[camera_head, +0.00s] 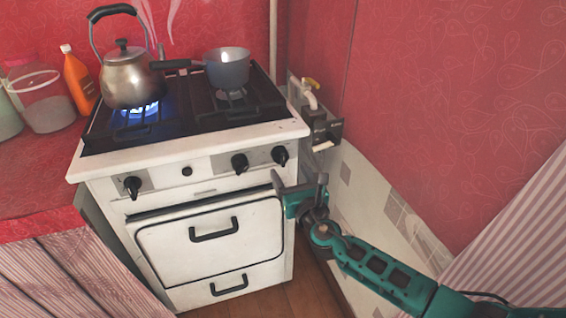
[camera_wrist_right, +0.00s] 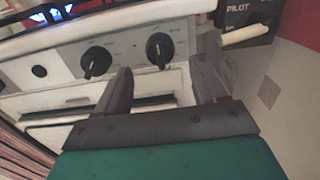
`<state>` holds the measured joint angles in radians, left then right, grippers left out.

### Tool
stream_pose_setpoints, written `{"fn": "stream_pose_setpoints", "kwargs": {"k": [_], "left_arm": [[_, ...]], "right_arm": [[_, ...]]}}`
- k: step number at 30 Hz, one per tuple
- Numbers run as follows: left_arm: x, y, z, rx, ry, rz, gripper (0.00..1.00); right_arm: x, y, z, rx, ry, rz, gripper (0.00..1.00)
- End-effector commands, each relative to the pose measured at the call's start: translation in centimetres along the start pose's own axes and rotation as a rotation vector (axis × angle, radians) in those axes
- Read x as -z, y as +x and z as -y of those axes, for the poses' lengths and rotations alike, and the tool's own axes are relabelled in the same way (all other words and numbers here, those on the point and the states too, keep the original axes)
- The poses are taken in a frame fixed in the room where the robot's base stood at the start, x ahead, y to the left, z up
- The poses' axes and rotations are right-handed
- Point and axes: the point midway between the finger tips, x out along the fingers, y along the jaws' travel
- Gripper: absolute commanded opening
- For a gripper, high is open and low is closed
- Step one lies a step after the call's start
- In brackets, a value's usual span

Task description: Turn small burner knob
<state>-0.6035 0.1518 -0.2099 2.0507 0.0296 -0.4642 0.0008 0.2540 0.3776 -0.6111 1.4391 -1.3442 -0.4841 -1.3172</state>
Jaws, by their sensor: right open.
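The white stove (camera_head: 160,160) has black knobs on its front panel: a left knob (camera_head: 133,187), a middle-right knob (camera_head: 240,163) and a far-right knob (camera_head: 280,155). Which one serves the small burner is not clear. The right wrist view shows the middle-right knob (camera_wrist_right: 97,61) and the far-right knob (camera_wrist_right: 160,49). My right gripper (camera_head: 299,184) is open and empty, just below and right of the far-right knob. In the wrist view its fingers (camera_wrist_right: 162,80) stand apart, with that knob ahead between them, apparently untouched. My left gripper is not in view.
A kettle (camera_head: 124,78) sits over a blue flame (camera_head: 143,109) at the stove's left. A grey saucepan (camera_head: 228,72) stands at the back right. A black box (camera_head: 327,130) on the wall is close to my right gripper. An orange bottle (camera_head: 78,82) stands left.

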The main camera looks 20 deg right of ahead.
Motion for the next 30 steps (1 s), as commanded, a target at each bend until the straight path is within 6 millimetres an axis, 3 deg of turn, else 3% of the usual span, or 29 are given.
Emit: {"fn": "stream_pose_setpoints", "kwargs": {"k": [3, 9, 22, 30], "left_arm": [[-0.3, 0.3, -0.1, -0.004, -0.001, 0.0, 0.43], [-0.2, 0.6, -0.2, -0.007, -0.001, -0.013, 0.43], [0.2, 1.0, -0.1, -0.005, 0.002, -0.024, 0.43], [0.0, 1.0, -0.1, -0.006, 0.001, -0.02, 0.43]], "right_arm": [[0.1, 2.5, 0.0, 0.001, 0.002, 0.002, 0.7], [0.2, 5.0, 0.0, 0.0, 0.002, 0.0, 0.7], [0.0, 5.9, 0.0, 0.0, 0.003, -0.001, 0.7], [0.0, 5.9, 0.0, 0.0, 0.003, -0.001, 0.45]]}}
